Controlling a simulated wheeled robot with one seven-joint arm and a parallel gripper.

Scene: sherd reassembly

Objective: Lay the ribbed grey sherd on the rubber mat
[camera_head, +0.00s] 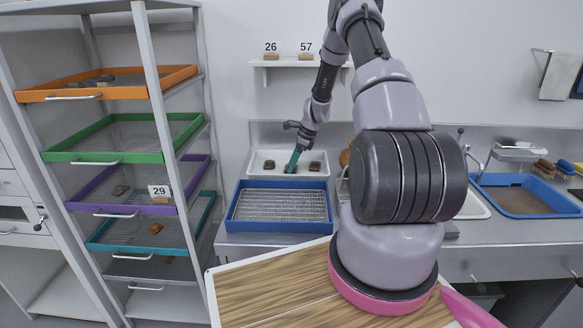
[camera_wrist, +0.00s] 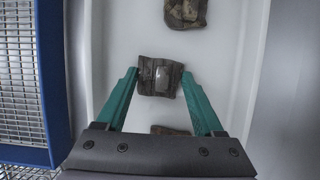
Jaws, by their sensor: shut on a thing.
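My gripper (camera_head: 292,160) reaches into the white tray (camera_head: 262,155) at the back of the counter, its teal fingers pointing down. In the wrist view my gripper (camera_wrist: 159,82) is shut on a dark grey-brown sherd (camera_wrist: 160,86) with faint ridges and a pale patch on its face. One finger is on each side of it. Whether it is lifted off the tray floor I cannot tell. In the head view the fingers mostly hide this sherd. I cannot make out a rubber mat in either view.
Two other sherds lie in the white tray, at left (camera_head: 268,166) and right (camera_head: 315,166). A blue tray with a wire grid (camera_head: 280,230) stands in front. A rack with coloured drawers (camera_head: 120,150) is at left. A blue-rimmed basin (camera_head: 525,202) is at right.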

